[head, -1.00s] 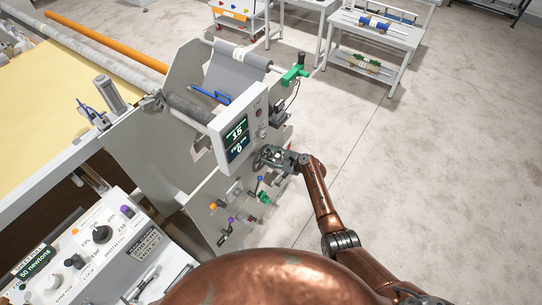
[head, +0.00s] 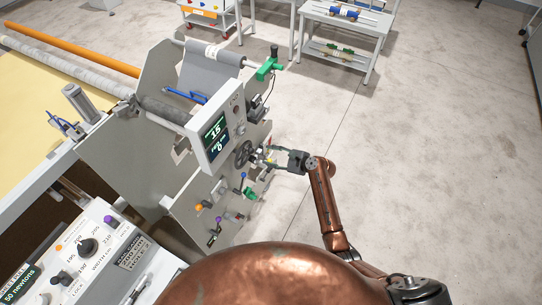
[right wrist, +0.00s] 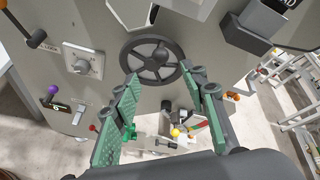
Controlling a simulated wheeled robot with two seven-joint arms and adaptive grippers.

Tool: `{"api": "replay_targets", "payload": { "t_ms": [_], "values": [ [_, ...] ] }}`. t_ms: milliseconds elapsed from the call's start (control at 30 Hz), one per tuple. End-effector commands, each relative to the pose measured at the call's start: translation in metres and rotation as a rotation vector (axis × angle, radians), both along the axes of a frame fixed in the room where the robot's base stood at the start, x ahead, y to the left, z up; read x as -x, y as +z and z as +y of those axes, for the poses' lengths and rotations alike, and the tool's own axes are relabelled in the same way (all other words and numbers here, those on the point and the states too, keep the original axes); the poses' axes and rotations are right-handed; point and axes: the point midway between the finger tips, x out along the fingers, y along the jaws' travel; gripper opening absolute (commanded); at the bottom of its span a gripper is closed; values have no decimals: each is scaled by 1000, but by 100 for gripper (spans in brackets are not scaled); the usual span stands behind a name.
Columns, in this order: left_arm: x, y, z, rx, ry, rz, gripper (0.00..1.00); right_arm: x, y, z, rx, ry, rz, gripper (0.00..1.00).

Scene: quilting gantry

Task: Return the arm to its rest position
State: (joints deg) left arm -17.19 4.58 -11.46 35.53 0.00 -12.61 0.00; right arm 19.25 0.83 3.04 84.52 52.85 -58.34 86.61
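My right arm (head: 327,195) is copper and reaches up from the lower right in the head view. Its gripper (head: 262,155) is beside the side panel of the gantry, just right of a dark handwheel (head: 243,154). In the right wrist view the two green-padded fingers of my right gripper (right wrist: 160,95) stand apart with nothing between them. The handwheel (right wrist: 152,61) shows past the fingertips, with its knob upward, and the fingers look clear of it. My left gripper is not in view.
A display box (head: 215,137) reading 15 and a green clamp (head: 268,68) sit above the gripper. Levers with coloured knobs (head: 217,220) stick out below. A control panel (head: 88,245) is at lower left. The floor (head: 430,140) to the right is clear.

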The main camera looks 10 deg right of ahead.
Motion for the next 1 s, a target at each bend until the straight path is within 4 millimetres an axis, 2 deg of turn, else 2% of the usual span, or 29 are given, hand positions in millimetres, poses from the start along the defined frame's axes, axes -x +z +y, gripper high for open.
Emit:
{"api": "replay_targets", "payload": {
  "t_ms": [500,567,633,667,767,867,900,967,1000],
  "values": [
    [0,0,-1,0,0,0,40,0,0,0,1,0,-1,40],
    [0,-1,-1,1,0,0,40,1,-4,-1,6,0,1,40],
    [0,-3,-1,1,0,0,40,4,-18,-5,28,-2,1,40],
    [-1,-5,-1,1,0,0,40,6,-28,-8,43,-3,2,40],
    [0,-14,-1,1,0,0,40,19,-78,-22,126,-5,3,40],
    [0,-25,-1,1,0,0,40,40,-143,-43,249,3,0,40],
    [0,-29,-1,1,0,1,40,51,-170,-51,303,12,-1,40],
    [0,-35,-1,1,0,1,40,68,-209,-64,383,30,-4,40],
    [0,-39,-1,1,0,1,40,81,-234,-73,437,47,-5,40]
  ]
}}
